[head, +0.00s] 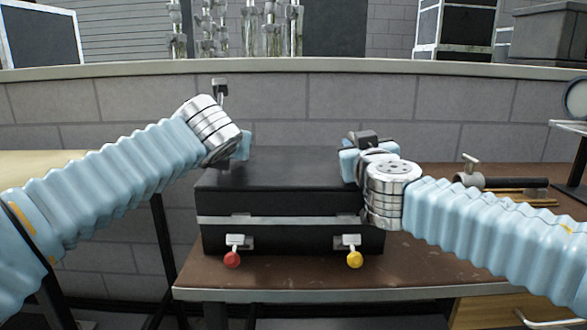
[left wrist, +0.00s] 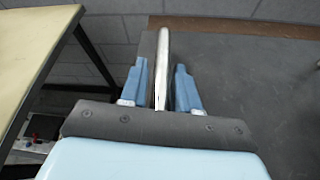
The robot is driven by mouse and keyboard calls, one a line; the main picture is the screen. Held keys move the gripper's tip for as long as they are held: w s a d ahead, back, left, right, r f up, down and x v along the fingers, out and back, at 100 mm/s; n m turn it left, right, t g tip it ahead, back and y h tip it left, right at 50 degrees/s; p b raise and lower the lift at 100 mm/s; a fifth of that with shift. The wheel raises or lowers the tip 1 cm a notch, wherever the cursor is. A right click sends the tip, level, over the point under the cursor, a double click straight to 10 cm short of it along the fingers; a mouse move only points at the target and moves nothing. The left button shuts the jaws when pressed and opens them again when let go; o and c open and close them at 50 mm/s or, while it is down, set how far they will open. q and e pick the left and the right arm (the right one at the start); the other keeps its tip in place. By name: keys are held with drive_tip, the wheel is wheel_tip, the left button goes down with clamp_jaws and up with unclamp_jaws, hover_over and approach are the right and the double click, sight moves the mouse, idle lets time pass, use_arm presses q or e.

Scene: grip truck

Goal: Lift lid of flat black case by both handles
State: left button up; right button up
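The flat black case (head: 280,170) sits closed on the brown table, with a silver band between lid and base and two front latches. My left gripper (head: 242,146) is at the lid's left side. In the left wrist view, its two blue fingers stand apart on either side of a silver bar-shaped handle (left wrist: 162,60), with gaps visible on both sides. The dark lid (left wrist: 250,90) lies right of it. My right gripper (head: 352,160) is at the lid's right side. Its own wrist and arm hide its fingertips and the right handle.
A red tag (head: 232,260) and a yellow tag (head: 355,260) hang at the latches. The brown table (head: 430,265) has bare room right of the case; a dark cylindrical tool (head: 500,182) lies there. A grey block wall (head: 330,100) stands behind. A pale table (head: 60,165) is at left.

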use_arm(q)
clamp_jaws()
use_arm(e)
clamp_jaws()
drive_tip(key=shift+d, duration=0.1)
idle(0.8)
